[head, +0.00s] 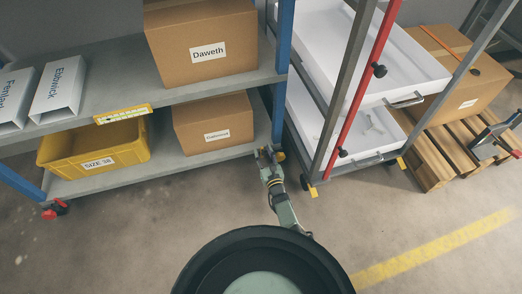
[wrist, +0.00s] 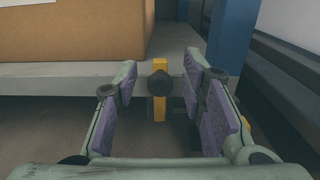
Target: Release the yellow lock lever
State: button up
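The yellow lock lever (wrist: 159,110) shows in the wrist view as a narrow upright yellow bar with a round black knob (wrist: 159,83) near its top. It stands in front of the grey shelf edge, left of the blue post. My gripper (wrist: 162,86) is open, with its purple pads to the left and right of the knob and visible gaps on both sides. Whether the knob lies fully between the fingertips in depth, I cannot tell. In the head view my gripper (head: 268,154) is low by the blue post, with a bit of yellow beside it.
A cardboard box (wrist: 75,30) sits on the shelf just above left of the lever. The blue post (wrist: 230,45) is close on the right. In the head view, a trolley with white trays (head: 335,130) and a red bar (head: 362,85) stands right of my arm.

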jog(key=shift+c, duration=0.4)
grip_shut()
dwell(0.6)
